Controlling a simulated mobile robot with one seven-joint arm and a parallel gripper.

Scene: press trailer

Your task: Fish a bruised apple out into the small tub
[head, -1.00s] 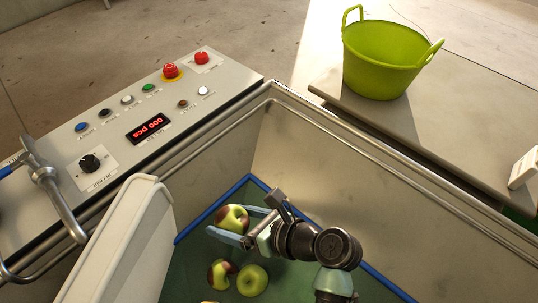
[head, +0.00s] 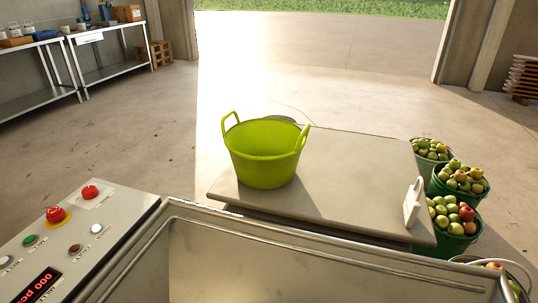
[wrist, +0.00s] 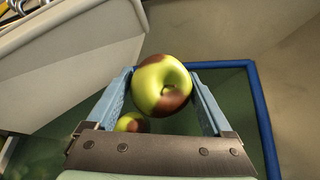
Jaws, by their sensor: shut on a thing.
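In the wrist view my gripper (wrist: 162,92) is shut on a yellow-green apple with brown bruised patches (wrist: 160,78). Its two blue fingers press the apple from either side. Another apple with a brown patch (wrist: 132,122) lies below, partly hidden behind the gripper. The small tub (head: 264,155) is lime green with two handles and stands upright on the flat grey deck beyond the hopper in the head view. The inside of its bottom cannot be seen. My gripper is out of the head view.
The metal hopper rim (head: 330,247) runs between the near side and the deck (head: 340,185). A control panel (head: 70,235) with red buttons is at left. A white upright piece (head: 413,203) stands on the deck's right end. Several buckets of apples (head: 458,180) stand on the floor at right.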

